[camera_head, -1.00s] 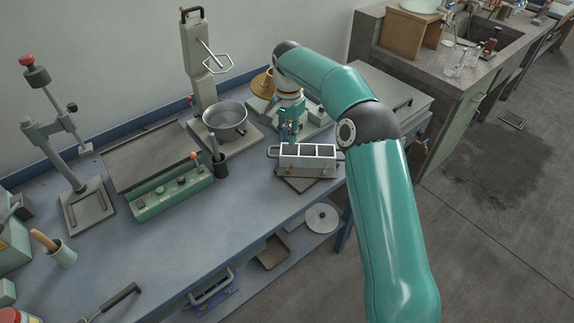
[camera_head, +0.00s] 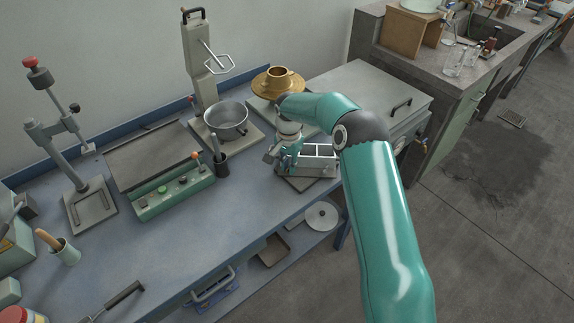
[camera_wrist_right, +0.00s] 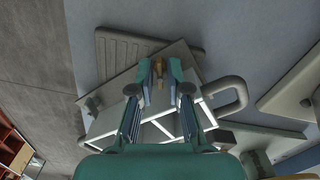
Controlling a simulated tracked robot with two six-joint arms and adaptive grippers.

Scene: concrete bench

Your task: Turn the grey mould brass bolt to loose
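The grey mould (camera_head: 319,166) stands on a flat plate near the bench's front edge, with open compartments on top. In the right wrist view its white-rimmed compartments (camera_wrist_right: 160,132) lie below the fingers. A brass bolt (camera_wrist_right: 158,68) shows between the fingertips. My right gripper (camera_head: 281,158) is over the left part of the mould and hides it in the head view. In the right wrist view the gripper (camera_wrist_right: 160,76) has its fingers apart on either side of the bolt; firm contact cannot be made out. My left gripper is not in view.
A grey pot (camera_head: 226,121) and a dark cup with a tool (camera_head: 221,166) stand left of the mould. A brass-coloured dish (camera_head: 278,84) is behind it. A green control box (camera_head: 172,195) is further left.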

